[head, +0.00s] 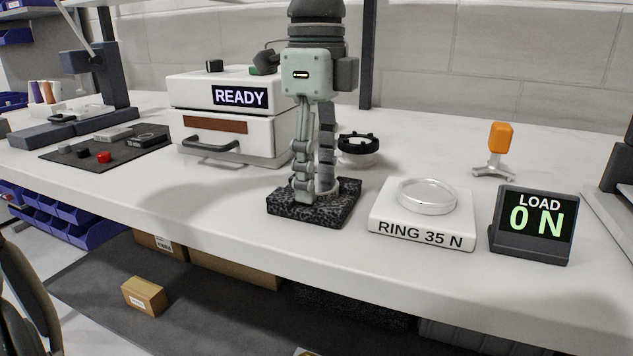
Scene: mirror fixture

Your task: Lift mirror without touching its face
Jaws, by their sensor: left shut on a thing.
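My left gripper (316,190) points straight down at the black speckled foam block (345,208) near the front of the bench. Its fingers are shut on a small pale round piece, which looks like the mirror (328,186), low over or on the block. The fingers hide most of it, so I cannot tell whether it touches the foam or where its face is. A black ring-shaped mount (358,143) stands behind on a pale base. A clear ring (427,195) lies on a white pad (422,237) marked "RING 35 N". My right gripper is not in view.
A dark display (533,225) reads "LOAD 0 N". An orange-topped tool (500,138) stands behind it. A white box (225,135) showing "READY" is left of the gripper. A dark mat (85,153) with small parts lies further left. The front bench strip is clear.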

